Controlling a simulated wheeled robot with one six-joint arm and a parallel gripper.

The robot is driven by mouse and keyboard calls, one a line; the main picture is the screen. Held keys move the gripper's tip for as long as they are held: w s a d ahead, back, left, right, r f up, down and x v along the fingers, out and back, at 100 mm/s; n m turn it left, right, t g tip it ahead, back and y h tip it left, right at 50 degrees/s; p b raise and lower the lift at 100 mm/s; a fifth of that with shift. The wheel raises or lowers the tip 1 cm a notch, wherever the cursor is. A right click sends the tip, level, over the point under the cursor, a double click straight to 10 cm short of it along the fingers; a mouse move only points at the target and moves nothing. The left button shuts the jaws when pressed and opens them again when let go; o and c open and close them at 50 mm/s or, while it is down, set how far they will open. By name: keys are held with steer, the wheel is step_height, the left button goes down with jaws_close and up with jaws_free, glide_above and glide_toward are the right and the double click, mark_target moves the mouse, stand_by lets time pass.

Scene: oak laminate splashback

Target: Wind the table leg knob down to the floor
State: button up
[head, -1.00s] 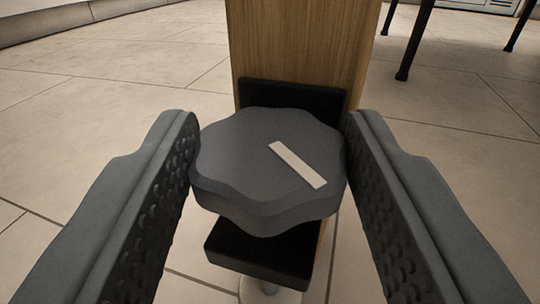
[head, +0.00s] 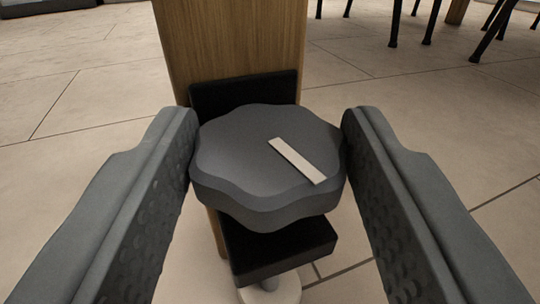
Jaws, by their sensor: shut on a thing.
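The table leg knob (head: 240,150) is a dark grey, lobed disc with a pale bar mark on its top, slanting from upper left to lower right. My gripper (head: 268,150) is shut on the knob, one finger at its left edge and one at its right. The knob sits in front of the wooden table leg (head: 235,45), between a black bracket's back plate (head: 215,95) and its lower block (head: 280,250). A pale round foot (head: 285,290) shows below the block at the bottom edge. The foot's contact with the floor is cut off by the frame.
Pale floor tiles (head: 80,110) lie open on both sides of the leg. Several thin black chair or table legs (head: 430,22) stand at the upper right.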

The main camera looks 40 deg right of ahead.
steer(key=shift+r+h, duration=0.15)
steer(key=shift+h, duration=0.15)
steer(key=o, duration=1)
steer(key=v, duration=1.7)
steer(key=shift+a+r, duration=0.2)
